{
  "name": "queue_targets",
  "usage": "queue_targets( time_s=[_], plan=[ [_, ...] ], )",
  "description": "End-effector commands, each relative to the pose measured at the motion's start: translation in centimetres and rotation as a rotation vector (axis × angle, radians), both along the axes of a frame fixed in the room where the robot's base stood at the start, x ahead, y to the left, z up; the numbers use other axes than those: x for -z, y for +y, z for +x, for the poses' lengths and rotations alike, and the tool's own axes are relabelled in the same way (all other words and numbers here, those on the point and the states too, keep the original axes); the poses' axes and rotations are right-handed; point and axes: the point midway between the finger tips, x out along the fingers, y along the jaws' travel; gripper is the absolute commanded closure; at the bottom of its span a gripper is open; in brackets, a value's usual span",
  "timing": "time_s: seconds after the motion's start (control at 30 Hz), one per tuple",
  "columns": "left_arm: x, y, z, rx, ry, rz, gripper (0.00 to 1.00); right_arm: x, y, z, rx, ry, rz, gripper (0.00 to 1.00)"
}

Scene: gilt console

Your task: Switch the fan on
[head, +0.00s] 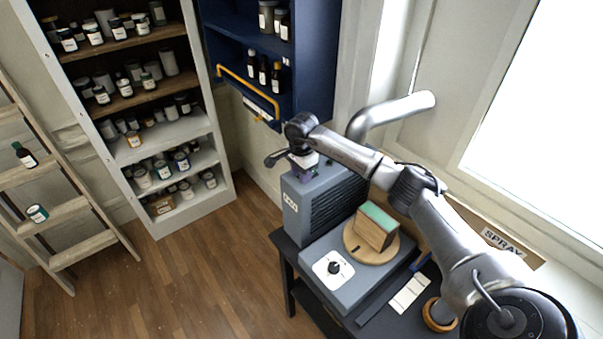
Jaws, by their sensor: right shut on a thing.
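The fan (325,207) is a grey-blue box with a dark slatted front and a small white label, partly unreadable, on its left side. A bent silver pipe (392,113) rises behind it. My right arm reaches over from the lower right, and my right gripper (304,168) points down at the fan's top left corner. It is shut on a small dark purplish thing there, mostly hidden by the fingers. I cannot tell whether that is the fan's switch, nor which way a switch is set. My left gripper is not in view.
In front of the fan, a grey unit with a dial (334,268) carries a round wooden turntable (371,250) with a green-topped block (376,227). A SPRAY-labelled box (503,243) lies by the window. Shelves of jars (165,132) and a ladder (83,246) stand left. The floor is clear.

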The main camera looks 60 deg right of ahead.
Motion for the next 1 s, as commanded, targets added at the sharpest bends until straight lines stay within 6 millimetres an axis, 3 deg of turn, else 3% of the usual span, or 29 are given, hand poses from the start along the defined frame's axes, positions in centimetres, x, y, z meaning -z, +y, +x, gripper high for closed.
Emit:
queue_targets(
  time_s=[0.17, 0.6, 1.0],
  plan=[
    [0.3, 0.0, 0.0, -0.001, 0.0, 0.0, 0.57, 0.0, -0.1, 0.0, 0.001, -0.009, 0.026, 0.92],
    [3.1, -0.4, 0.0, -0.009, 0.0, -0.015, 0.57, -0.5, -0.8, -0.3, 0.002, -0.122, 0.35, 0.92],
    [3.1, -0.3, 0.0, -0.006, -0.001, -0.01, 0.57, -0.8, -0.8, -0.3, 0.001, -0.132, 0.379, 0.92]
  ],
)
